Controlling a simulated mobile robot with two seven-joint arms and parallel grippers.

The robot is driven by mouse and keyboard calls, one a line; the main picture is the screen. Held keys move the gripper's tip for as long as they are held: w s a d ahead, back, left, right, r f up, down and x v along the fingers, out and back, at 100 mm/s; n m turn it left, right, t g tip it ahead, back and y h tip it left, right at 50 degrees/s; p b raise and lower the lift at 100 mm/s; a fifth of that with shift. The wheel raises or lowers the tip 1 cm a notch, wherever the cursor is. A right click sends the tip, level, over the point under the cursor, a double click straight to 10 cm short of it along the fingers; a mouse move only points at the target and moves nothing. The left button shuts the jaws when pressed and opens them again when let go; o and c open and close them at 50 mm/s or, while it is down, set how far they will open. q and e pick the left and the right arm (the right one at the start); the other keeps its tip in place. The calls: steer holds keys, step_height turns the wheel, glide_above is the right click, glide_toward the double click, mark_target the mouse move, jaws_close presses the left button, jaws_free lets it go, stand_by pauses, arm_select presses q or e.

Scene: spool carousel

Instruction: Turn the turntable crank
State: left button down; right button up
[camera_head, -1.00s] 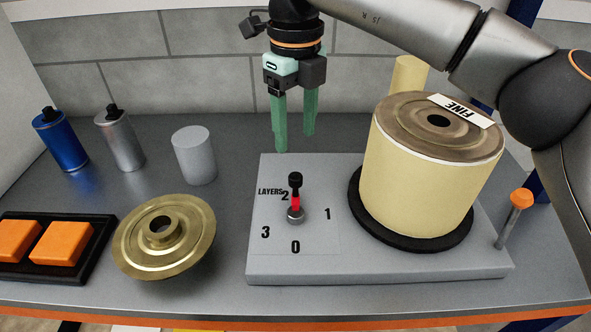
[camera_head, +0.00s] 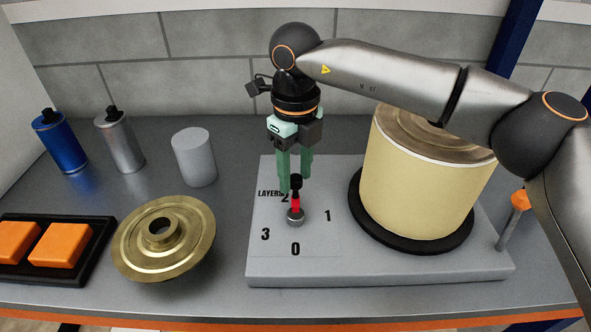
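The crank (camera_head: 296,203) stands on a grey base (camera_head: 380,270), with a grey hub, a red section and a black knob on top. A dial marked LAYERS, with 0, 1, 2 and 3, surrounds it, and the handle points toward the 2. My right gripper (camera_head: 296,183) points down at the knob with its green fingers apart. I cannot tell whether the fingers straddle the knob or stand just behind it; no grip shows. The black turntable (camera_head: 411,246) carries a large cream spool (camera_head: 410,190), its top partly hidden by my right arm. My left gripper is out of view.
Left of the base are a brass flanged disc (camera_head: 180,252), a grey cylinder (camera_head: 194,158), a blue bottle (camera_head: 60,143), a silver bottle (camera_head: 120,142) and a black tray (camera_head: 88,272) with orange blocks. An orange-topped post (camera_head: 512,220) stands at the base's right end.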

jaws_close()
steer(key=shift+a, duration=0.1)
stand_by(0.4)
